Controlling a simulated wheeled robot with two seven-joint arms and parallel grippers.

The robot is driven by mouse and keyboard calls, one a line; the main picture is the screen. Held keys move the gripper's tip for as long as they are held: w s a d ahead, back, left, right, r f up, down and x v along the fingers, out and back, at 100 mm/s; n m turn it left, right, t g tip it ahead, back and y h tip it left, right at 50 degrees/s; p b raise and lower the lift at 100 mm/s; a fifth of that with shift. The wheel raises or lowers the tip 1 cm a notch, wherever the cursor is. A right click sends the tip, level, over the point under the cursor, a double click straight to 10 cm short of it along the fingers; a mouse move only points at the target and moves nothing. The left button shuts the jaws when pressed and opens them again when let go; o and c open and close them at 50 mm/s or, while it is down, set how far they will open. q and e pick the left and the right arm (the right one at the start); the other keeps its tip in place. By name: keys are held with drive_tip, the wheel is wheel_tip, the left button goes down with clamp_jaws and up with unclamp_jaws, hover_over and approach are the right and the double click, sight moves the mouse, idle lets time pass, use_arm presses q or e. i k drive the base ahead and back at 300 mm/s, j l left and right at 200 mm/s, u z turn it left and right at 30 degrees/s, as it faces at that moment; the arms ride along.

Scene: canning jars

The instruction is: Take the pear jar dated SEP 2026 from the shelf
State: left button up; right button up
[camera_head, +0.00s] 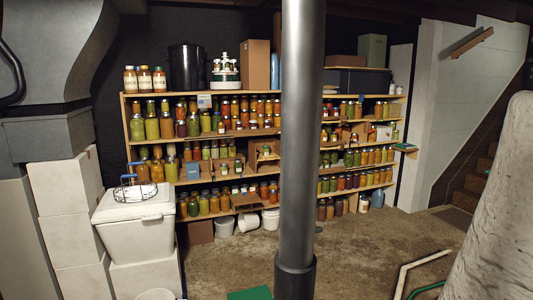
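A wooden shelf unit (124,115) stands against the dark back wall, with several rows of canning jars in green, yellow, orange and red. One group of yellow-green jars (152,127) is at the left of an upper row, and orange-yellow jars (157,171) stand below it. The labels and dates on the jars are too small to read, so I cannot tell which is the pear jar dated SEP 2026. Neither of my grippers is in view.
A grey metal post (303,130) stands in front of the shelf and hides part of it. A white cooler (133,222) with a wire basket (138,190) stands at the left. White buckets (248,223) sit under the shelf. Bare floor (225,268) lies in front.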

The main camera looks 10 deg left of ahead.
sight(265, 148)
drive_tip(key=i+l, duration=0.15)
drive_tip(key=l, duration=0.25)
drive_tip(key=i+l+z, duration=0.15)
drive_tip(key=l, duration=0.3)
drive_tip(key=i+l, duration=0.15)
drive_tip(key=l, duration=0.25)
drive_tip(key=i+l, duration=0.55)
drive_tip(key=i, duration=0.25)
drive_tip(key=i+l, duration=0.3)
drive_tip(key=i, duration=0.15)
drive_tip(key=i+u, duration=0.25)
drive_tip(key=i, duration=0.55)
drive_tip(key=i+u, duration=0.25)
drive_tip(key=i, duration=0.6)
drive_tip(key=i+u, duration=0.15)
drive_tip(key=i, duration=0.35)
drive_tip(key=i+l+u, duration=0.15)
drive_tip(key=i, duration=0.3)
drive_tip(key=i+l+u, duration=0.15)
drive_tip(key=i, duration=0.3)
drive_tip(key=i+j+u, duration=0.15)
drive_tip(key=i+u, duration=0.95)
drive_tip(key=i+j+z, duration=0.3)
drive_tip(key=i, duration=0.25)
drive_tip(key=i+j+z, duration=0.25)
drive_tip(key=i, duration=0.25)
drive_tip(key=i+j+z, duration=0.7)
drive_tip(key=k+j, duration=0.05)
drive_tip(key=k, duration=0.05)
